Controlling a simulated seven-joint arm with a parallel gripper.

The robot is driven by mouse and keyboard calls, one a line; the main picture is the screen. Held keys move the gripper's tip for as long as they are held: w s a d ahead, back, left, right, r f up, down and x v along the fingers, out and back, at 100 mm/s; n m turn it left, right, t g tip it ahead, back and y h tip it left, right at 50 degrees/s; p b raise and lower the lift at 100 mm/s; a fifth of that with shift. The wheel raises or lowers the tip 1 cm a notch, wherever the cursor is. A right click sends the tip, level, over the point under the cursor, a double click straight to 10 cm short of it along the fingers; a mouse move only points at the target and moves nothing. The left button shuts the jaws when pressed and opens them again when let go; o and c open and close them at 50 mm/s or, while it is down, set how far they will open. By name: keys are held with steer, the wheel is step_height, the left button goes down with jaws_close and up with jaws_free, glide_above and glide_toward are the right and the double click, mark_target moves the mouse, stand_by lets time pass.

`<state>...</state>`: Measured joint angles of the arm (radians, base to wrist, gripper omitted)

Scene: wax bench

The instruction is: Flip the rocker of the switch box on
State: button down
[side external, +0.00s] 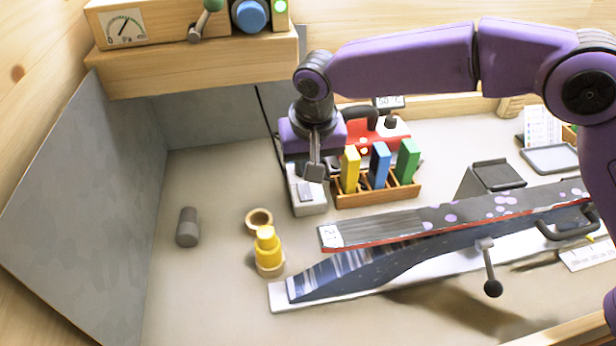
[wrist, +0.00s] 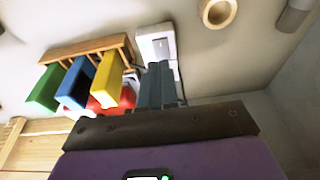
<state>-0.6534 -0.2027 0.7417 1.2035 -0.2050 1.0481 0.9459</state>
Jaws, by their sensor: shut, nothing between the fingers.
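The switch box (side external: 310,207) is a small pale grey-white box on the bench, left of the wooden rack. Its rocker (side external: 304,192) is on the top face, partly behind my fingers. My gripper (side external: 314,174) points down with its fingers together and empty, right over the box. In the wrist view the box (wrist: 146,31) shows just beyond the fingertips (wrist: 160,66), with the grey rocker (wrist: 160,47) close to them. I cannot tell whether the fingers touch the rocker or which way it is tipped.
A wooden rack (side external: 376,198) with yellow, blue and green blocks stands close on the right, a red device (side external: 385,130) behind it. A long ski-like board (side external: 450,215) lies in front. A wooden ring (side external: 259,219), yellow piece (side external: 267,245) and grey cylinder (side external: 187,227) stand left.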

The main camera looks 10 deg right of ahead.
steer(key=s+r, duration=0.3)
steer(key=r, duration=0.3)
steer(key=shift+s+r, duration=0.25)
stand_by(0.3)
steer(key=s+d+n, duration=0.2)
steer(key=s+d, duration=0.1)
steer(key=d, duration=0.3)
steer(key=s+d+n+g, duration=0.1)
steer(key=s+d+n, duration=0.1)
steer(key=s+d, duration=0.2)
steer(key=s+d+n, duration=0.3)
steer(key=s+d, duration=0.1)
steer(key=d, duration=0.5)
steer(key=shift+d+r, duration=0.1)
steer(key=shift+d, duration=0.25)
steer(key=s+d+f+n, duration=0.2)
steer(key=s+d, duration=0.6)
steer(key=d, duration=0.1)
steer(key=s+d+f+n+g, duration=0.1)
steer(key=s+d+f+n, duration=0.1)
steer(key=s+d, duration=0.5)
steer(key=d+n, duration=0.1)
steer(key=d, duration=0.2)
steer(key=shift+s+f+n+g, duration=0.3)
steer(key=shift+s+f, duration=0.05)
